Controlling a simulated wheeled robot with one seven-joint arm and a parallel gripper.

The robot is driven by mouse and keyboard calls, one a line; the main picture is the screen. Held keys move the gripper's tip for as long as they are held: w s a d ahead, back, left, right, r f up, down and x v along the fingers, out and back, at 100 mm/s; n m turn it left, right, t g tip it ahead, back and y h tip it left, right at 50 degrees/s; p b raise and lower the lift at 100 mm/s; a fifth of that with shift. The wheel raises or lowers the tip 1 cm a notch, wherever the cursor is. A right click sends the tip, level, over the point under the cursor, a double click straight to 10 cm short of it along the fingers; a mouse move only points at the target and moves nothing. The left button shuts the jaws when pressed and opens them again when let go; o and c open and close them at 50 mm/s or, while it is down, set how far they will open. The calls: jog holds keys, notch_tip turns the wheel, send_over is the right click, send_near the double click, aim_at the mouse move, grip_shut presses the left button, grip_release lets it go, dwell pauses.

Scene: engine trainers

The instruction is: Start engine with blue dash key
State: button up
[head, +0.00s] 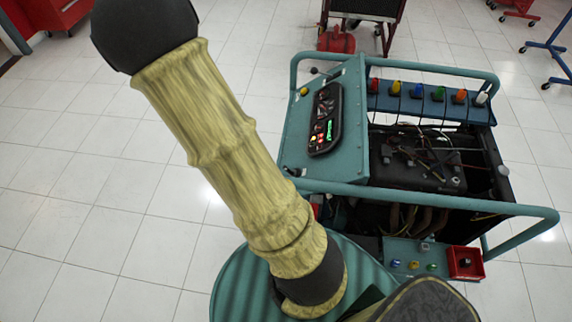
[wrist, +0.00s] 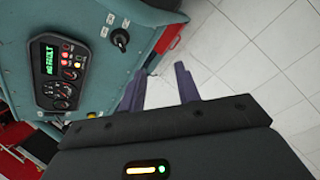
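The teal dash panel (head: 308,95) of the engine trainer carries a black instrument cluster (head: 325,118). A dark key-like switch (head: 292,172) sits at the panel's near edge. In the wrist view a dark switch or key (wrist: 120,38) stands on the teal panel beside the cluster (wrist: 64,72), whose green display reads "NO FAULT". I cannot make out blue on it. My gripper (wrist: 161,86) shows two dark purple fingers apart, with floor between them and nothing held. The switch lies ahead of and left of the fingers, with a gap. My gripper is not visible in the head view.
Teal tube rails (head: 430,197) surround the trainer and its engine (head: 415,160). A blue strip (head: 415,103) carries several coloured connectors. A lower panel (head: 412,250) has small coloured buttons beside a red box (head: 466,263). Tiled floor (head: 90,200) is clear at left.

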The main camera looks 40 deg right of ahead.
aim_at(289, 171)
jog(key=d+h, duration=0.1)
jog(key=w+d+g+h, duration=0.1)
jog(key=d, duration=0.1)
jog(key=w+d+g+p, duration=0.1)
jog(key=d, duration=0.1)
jog(key=shift+d+f+h, duration=0.15)
jog(key=shift+d+h, duration=0.05)
jog(key=shift+h, duration=0.2)
jog(key=shift+f, duration=0.1)
jog(key=p+x, duration=0.4)
jog(key=x, duration=1.3)
jog(key=shift+s, duration=0.1)
jog(key=shift+f, duration=0.1)
grip_shut()
